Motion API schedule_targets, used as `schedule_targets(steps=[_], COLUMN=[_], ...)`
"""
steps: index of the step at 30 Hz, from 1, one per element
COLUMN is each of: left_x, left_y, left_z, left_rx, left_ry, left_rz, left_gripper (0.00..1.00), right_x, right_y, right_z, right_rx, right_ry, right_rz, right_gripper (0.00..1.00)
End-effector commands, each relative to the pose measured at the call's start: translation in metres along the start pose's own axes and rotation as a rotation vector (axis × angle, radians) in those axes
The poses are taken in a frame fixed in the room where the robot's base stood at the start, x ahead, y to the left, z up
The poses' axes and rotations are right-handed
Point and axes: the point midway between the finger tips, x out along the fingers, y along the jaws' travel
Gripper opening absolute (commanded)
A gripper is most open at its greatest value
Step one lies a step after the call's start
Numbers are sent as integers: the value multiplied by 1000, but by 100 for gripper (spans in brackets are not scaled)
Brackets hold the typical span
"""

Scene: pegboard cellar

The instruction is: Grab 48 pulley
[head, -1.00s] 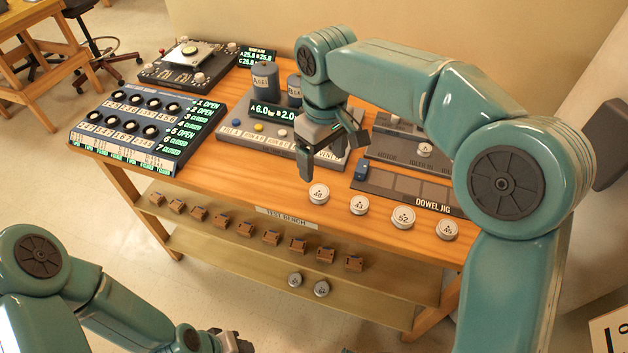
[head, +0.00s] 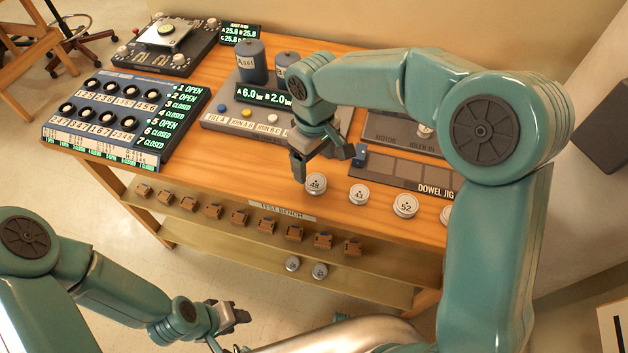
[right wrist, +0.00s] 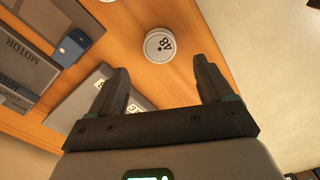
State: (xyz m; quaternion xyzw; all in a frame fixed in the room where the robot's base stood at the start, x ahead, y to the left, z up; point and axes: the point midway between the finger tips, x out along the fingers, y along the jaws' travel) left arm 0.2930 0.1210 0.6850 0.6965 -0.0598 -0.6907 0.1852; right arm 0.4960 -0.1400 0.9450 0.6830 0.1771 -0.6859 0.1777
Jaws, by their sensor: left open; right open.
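The 48 pulley (head: 316,184) is a small round disc with a pale top marked 48. It lies on the wooden bench near its front edge, at the left end of a row of pulleys. My right gripper (head: 328,162) is open and empty, above the bench just behind the pulley in the head view. In the right wrist view the 48 pulley (right wrist: 159,45) shows beyond the two spread fingertips (right wrist: 162,75), between their lines and not gripped. My left gripper (head: 238,318) is open and empty, low in front of the bench.
Right of it lie the 43 pulley (head: 358,194), the 52 pulley (head: 405,205) and another partly behind my right arm. The dowel jig (head: 400,172) is behind them. A valve panel (head: 125,115) is at left. The shelf (head: 250,232) below holds brown blocks and two small pulleys.

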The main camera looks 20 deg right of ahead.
Motion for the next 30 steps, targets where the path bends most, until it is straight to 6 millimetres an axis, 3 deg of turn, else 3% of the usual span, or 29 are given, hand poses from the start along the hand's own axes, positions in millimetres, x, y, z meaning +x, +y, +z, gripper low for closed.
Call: schedule_targets(steps=[5, 13, 22, 27, 28, 30], left_x=[-1, -5, -5, -5, -5, -5], left_y=[0, 2, 2, 2, 2, 2], left_z=[0, 0, 0, 0, 0, 0], left_rx=[1, 0, 0, 0, 0, 0], left_ry=[0, 0, 0, 0, 0, 0], left_rz=[0, 0, 0, 0, 0, 0], left_gripper=[43, 43, 43, 43, 43, 43], right_x=[13, 54, 60, 60, 60, 60], right_y=[0, 0, 0, 1, 0, 0], right_z=[-1, -1, -2, -3, -3, -2], right_rx=[1, 1, 1, 1, 1, 1], right_ry=[-2, -3, 0, 0, 0, 0], right_rz=[0, 0, 0, 0, 0, 0], right_gripper=[80, 80, 80, 25, 19, 18])
